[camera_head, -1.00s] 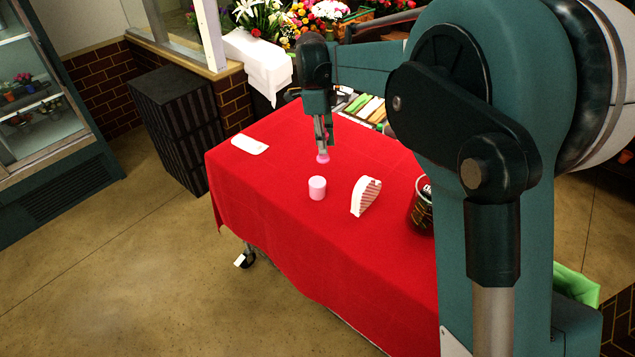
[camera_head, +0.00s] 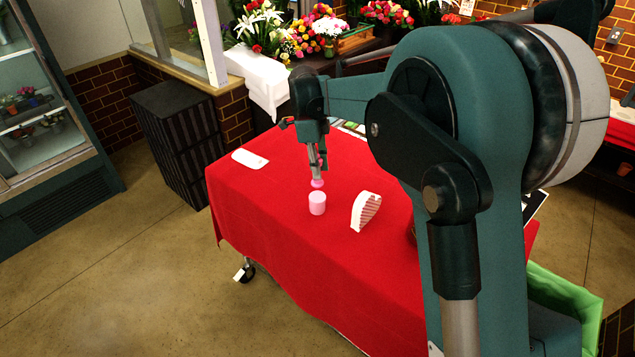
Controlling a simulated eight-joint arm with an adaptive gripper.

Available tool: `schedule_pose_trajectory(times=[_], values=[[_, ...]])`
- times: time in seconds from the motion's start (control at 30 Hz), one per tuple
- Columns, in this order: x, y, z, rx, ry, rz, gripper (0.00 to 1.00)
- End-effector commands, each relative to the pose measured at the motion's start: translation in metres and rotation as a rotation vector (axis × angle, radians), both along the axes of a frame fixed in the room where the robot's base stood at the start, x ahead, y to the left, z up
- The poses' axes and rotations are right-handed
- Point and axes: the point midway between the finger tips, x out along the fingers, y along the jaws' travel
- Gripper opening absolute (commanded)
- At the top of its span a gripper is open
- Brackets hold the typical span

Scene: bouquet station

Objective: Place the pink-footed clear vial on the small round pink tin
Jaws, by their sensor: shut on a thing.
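The small round pink tin (camera_head: 317,204) stands upright on the red-covered table. My gripper (camera_head: 317,170) points down right above it, shut on the vial. Of the vial, its pink foot (camera_head: 317,184) shows below the fingertips; its clear part is hidden between the fingers or too small to make out. The foot is just above the tin's top. A narrow gap seems to lie between them, but I cannot tell for sure whether they touch.
A white and red striped wedge-shaped thing (camera_head: 365,211) stands right of the tin. A flat white thing (camera_head: 250,159) lies at the table's back left. The red tablecloth (camera_head: 265,215) is bare left of the tin and in front. Flowers stand behind the table.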

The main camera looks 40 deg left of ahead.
Motion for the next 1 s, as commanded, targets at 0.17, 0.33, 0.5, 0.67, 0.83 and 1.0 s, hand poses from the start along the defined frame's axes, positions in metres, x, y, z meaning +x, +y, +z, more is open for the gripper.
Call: schedule_pose_trajectory(times=[0.17, 0.33, 0.5, 0.67, 0.83, 1.0], values=[[0.000, 0.000, -0.018, 0.000, 0.000, 0.000, 0.00], [0.000, 0.000, -0.021, 0.000, 0.000, 0.000, 0.00], [0.000, 0.000, -0.021, 0.000, 0.000, 0.000, 0.00], [0.000, 0.000, -0.026, 0.000, 0.000, 0.000, 0.00], [0.000, 0.000, -0.043, 0.000, 0.000, 0.000, 0.00], [0.000, 0.000, -0.057, 0.000, 0.000, 0.000, 0.00]])
